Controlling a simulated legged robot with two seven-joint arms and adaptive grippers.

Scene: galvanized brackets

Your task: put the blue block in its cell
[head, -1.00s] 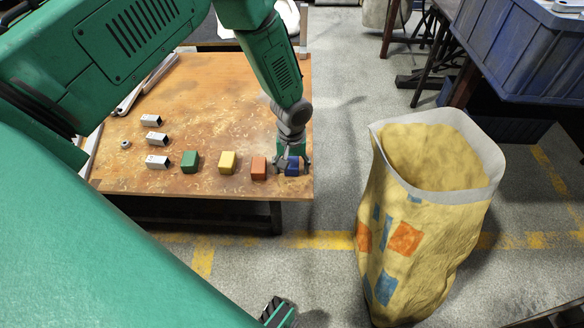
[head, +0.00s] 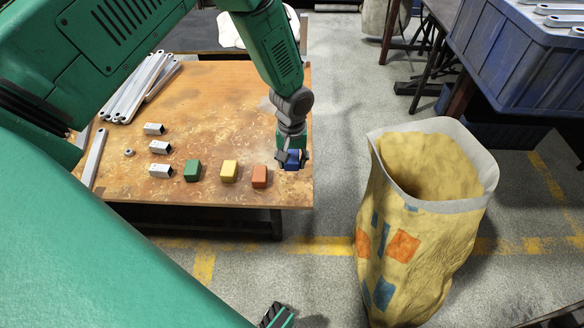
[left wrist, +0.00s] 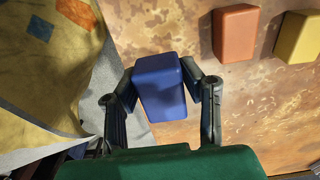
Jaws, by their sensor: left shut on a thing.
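The blue block (head: 293,160) is at the right end of the row, near the table's right edge. My left gripper (head: 291,157) comes down from above and is shut on it. In the left wrist view the blue block (left wrist: 160,86) sits between the two fingers of the left gripper (left wrist: 166,88), one on each side. The block looks slightly raised from the wooden table (head: 222,110). I cannot make out a cell for the block in these views.
Orange (head: 259,177), yellow (head: 229,171) and green (head: 192,170) blocks stand left of the blue one. Three galvanized brackets (head: 160,171), a nut (head: 129,152) and long metal bars (head: 138,88) lie further left. An open yellow sack (head: 405,245) stands right of the table.

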